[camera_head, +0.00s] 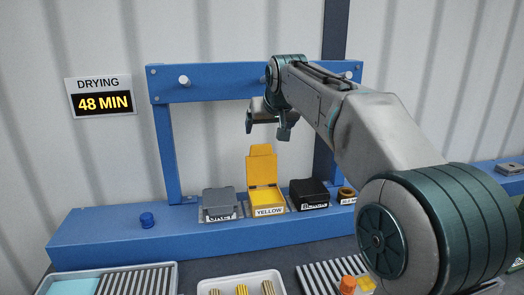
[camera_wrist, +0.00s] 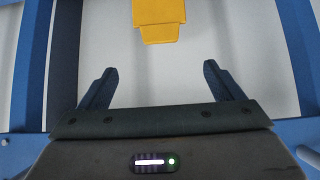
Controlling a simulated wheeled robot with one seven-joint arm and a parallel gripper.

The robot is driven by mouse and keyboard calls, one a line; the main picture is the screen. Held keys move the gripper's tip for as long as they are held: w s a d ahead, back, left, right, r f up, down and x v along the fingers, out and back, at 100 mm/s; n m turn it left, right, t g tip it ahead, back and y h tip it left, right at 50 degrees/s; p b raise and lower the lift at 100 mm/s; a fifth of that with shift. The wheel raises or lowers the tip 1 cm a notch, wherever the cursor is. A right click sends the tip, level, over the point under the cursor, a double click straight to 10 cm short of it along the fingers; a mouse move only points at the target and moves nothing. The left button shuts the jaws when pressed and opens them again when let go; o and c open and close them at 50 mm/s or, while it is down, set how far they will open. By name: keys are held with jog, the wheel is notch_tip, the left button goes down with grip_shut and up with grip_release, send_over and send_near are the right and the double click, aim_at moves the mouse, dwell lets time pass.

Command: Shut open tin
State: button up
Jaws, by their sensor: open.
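The yellow tin (camera_head: 266,197) stands on the blue bench between a grey tin (camera_head: 219,199) and a black tin (camera_head: 308,192). Its lid (camera_head: 262,165) is raised, standing nearly upright at the back. A "YELLOW" label is on its front. The grey and black tins look shut. My gripper (camera_head: 267,130) is open and empty, above and apart from the raised lid. In the wrist view, the yellow lid (camera_wrist: 160,18) shows at the top, beyond my two spread fingers (camera_wrist: 154,80). The tin's body is not clearly seen there.
A blue frame (camera_head: 220,80) with pegs stands behind the tins. A small blue knob (camera_head: 147,220) sits on the bench at left. Trays of parts (camera_head: 240,284) lie in front. A "DRYING 48 MIN" sign (camera_head: 101,96) is on the wall. The bench (camera_head: 105,235) is clear around the knob.

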aim_at(261, 146)
jog(key=p+x, duration=0.1)
jog(key=x, duration=1.2)
jog(key=shift+w+a+f, duration=0.15)
jog(key=shift+w+f, duration=0.05)
jog(key=shift+w, duration=0.15)
jog(key=c, duration=1.4)
jog(key=shift+s, duration=0.1)
